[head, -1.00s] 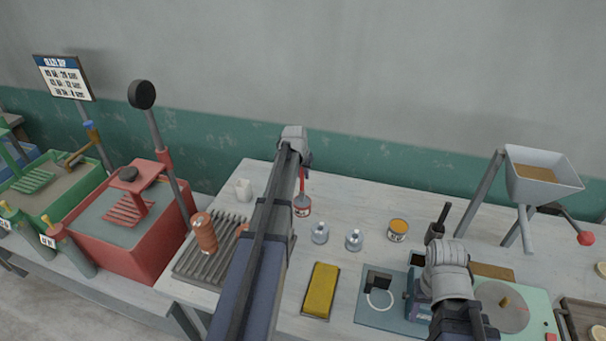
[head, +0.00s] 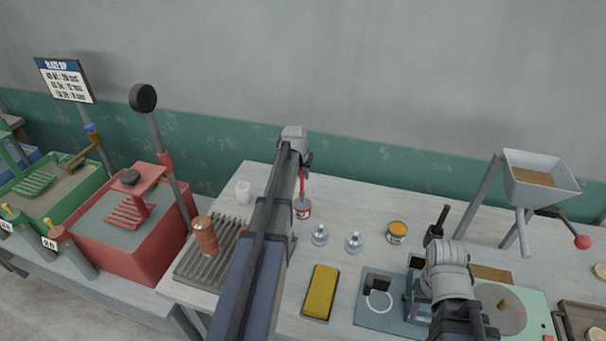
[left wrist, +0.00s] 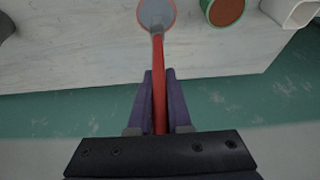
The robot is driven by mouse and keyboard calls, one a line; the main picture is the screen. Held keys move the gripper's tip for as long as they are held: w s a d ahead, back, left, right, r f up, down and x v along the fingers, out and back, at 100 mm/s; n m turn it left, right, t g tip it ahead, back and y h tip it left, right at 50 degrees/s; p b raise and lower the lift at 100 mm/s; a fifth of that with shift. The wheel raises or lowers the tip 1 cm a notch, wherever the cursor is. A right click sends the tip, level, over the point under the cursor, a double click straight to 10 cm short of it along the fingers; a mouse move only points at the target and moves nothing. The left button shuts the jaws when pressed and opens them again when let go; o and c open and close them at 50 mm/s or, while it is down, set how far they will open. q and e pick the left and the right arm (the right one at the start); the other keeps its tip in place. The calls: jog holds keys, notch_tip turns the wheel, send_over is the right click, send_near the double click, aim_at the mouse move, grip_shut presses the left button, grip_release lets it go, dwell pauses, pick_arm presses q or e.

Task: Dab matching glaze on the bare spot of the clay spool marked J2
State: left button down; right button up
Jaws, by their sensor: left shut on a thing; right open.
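My left gripper (left wrist: 158,100) is shut on the red handle of a brush (left wrist: 158,75). In the head view the red handle (head: 302,183) stands upright over a red-labelled glaze pot (head: 303,209). The brush's far end meets a grey, red-rimmed round shape in the left wrist view; I cannot tell whether the tip is inside the pot. An orange-brown clay spool (head: 205,235) stands on a ribbed rack (head: 195,272); its marking cannot be read.
A green-rimmed pot (left wrist: 224,10) and a white cup (head: 243,191) stand near the brush. An orange-topped pot (head: 397,232), two clear-grey domed items (head: 320,235) and a yellow sponge (head: 320,292) lie rightward. A red tub (head: 140,250) is left, a hopper (head: 538,178) right.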

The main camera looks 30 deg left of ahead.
notch_tip(320, 180, up, 6)
jog(key=p, duration=0.5)
jog(key=shift+f, duration=0.25)
